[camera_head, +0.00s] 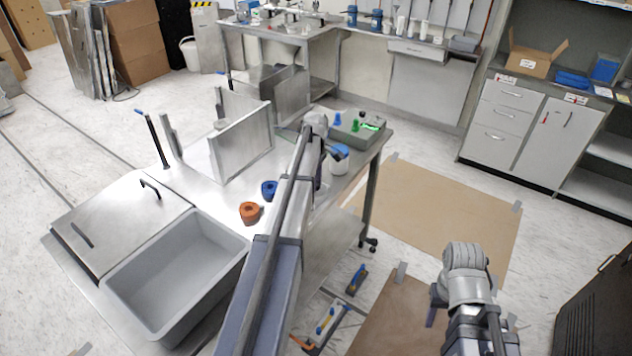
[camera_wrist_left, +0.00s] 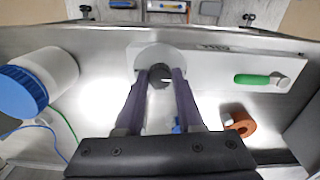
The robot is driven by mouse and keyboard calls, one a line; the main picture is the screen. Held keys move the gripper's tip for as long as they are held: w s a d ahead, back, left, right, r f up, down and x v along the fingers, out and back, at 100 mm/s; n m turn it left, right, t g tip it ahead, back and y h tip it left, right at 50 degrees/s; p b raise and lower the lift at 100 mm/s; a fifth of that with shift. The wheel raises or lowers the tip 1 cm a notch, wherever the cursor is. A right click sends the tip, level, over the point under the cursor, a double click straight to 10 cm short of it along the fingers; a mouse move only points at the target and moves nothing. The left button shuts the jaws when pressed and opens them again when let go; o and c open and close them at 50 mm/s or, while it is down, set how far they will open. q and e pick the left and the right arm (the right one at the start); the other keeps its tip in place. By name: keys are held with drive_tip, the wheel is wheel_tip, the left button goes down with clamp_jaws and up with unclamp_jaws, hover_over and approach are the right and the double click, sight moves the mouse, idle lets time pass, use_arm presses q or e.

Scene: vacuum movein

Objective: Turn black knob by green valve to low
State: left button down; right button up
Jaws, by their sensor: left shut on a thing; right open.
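The black knob (camera_wrist_left: 160,82) sits on a round grey disc on a pale panel (camera_wrist_left: 215,65) in the left wrist view. My left gripper (camera_wrist_left: 160,73) is shut on the knob, one finger on each side. The green valve (camera_wrist_left: 252,79) is on the same panel, right of the knob. In the head view, the grey box with green parts (camera_head: 355,133) stands at the table's far right corner, beside my left wrist. The knob is hidden there, and its setting cannot be read. My right gripper (camera_head: 435,305) is low at the right, away from the table, partly hidden and empty.
A white jar with a blue lid (camera_head: 340,163) stands close to my left gripper. A blue ring (camera_head: 269,190) and an orange ring (camera_head: 250,213) lie on the metal table. A grey sink (camera_head: 175,275) is at its near end. Tools lie on the floor.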

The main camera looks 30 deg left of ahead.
use_arm(q)
drive_tip(key=shift+n, duration=0.5)
drive_tip(key=c, duration=0.5)
unclamp_jaws()
drive_tip(key=shift+r, duration=0.1)
wheel_tip(320, 180, up, 8)
drive_tip(key=p, duration=0.8)
drive_tip(key=shift+f, duration=0.2)
